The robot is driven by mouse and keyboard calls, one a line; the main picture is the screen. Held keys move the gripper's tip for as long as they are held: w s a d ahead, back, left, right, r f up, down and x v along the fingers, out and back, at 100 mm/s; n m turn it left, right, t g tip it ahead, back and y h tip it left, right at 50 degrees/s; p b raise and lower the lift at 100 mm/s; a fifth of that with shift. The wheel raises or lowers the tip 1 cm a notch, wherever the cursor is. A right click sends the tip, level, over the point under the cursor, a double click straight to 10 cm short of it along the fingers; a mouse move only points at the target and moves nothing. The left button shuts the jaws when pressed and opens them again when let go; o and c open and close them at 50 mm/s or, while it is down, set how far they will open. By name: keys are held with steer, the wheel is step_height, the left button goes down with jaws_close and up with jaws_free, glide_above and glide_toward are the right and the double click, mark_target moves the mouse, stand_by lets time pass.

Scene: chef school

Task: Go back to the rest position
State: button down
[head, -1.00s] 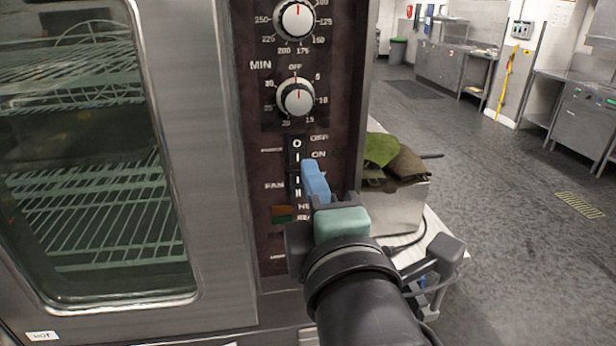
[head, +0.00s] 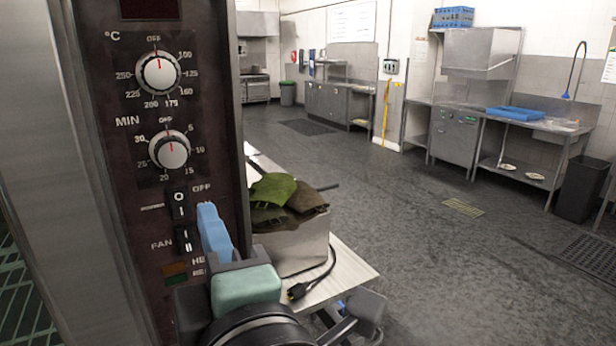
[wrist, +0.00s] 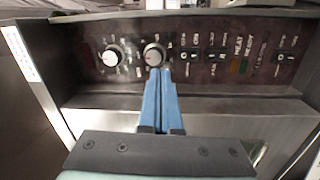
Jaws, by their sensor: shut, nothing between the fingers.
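My gripper (head: 210,222) has blue fingers and is shut and empty. In the head view it is in front of the lower part of the oven's control panel (head: 118,75), partly covering the labels below the fan switch (head: 183,240). The wrist view also shows the shut blue fingers (wrist: 158,85), pointing at the panel near the lower knob. Whether the fingertips touch the panel cannot be told.
To the right of the oven, a metal container (head: 300,247) with green and brown cloths (head: 280,195) stands on a table (head: 345,270). A black cable lies there. The grey floor (head: 440,240) further right is open. Counters (head: 340,100) line the far wall.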

steer(key=s+d+r+m+t+h, duration=0.2)
steer(key=d+r+m+t+h, duration=0.3)
steer(key=r+m, duration=0.4)
steer(key=s+d+r+m+t+h, duration=0.3)
steer(key=d+r+m+t, duration=0.3)
steer(key=r+m, duration=0.3)
steer(key=m+h, duration=0.1)
steer(key=m, duration=0.3)
steer(key=shift+s+d+r+m+h, duration=0.2)
steer(key=shift+d+m+h, duration=0.1)
steer(key=shift+h, duration=0.1)
steer(key=shift+s, duration=0.1)
